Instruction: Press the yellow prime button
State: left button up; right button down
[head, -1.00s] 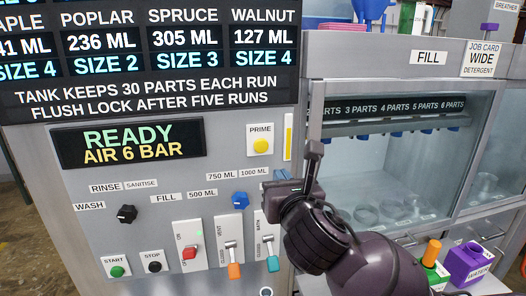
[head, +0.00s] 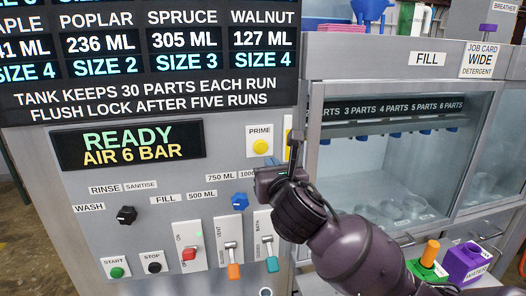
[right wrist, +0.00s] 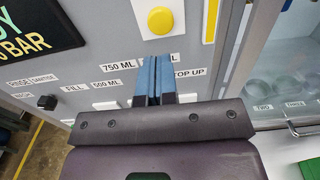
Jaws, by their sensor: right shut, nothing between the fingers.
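The yellow prime button (head: 261,146) sits on a white plate under the word PRIME, on the upper right of the grey control panel. It also shows at the top of the right wrist view (right wrist: 160,20). My right gripper (head: 271,162) is just below and slightly right of the button in the head view. In the right wrist view its blue fingers (right wrist: 153,62) are together and empty, with their tips below the button. The button is uncovered in both views. I cannot tell how far the tips stand from the panel. My left gripper is not in view.
A blue knob (head: 240,201), a black knob (head: 127,215), a red switch (head: 189,254) and the orange (head: 234,271) and teal (head: 272,264) levers lie lower on the panel. A glass-fronted cabinet (head: 312,130) stands to the right. The READY display (head: 130,143) is left of the button.

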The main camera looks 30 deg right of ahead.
aim_at(261, 148)
pick_arm(q)
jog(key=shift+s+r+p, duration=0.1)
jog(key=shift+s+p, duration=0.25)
jog(key=shift+p, duration=0.15)
pick_arm(e)
jog(key=x, duration=0.8)
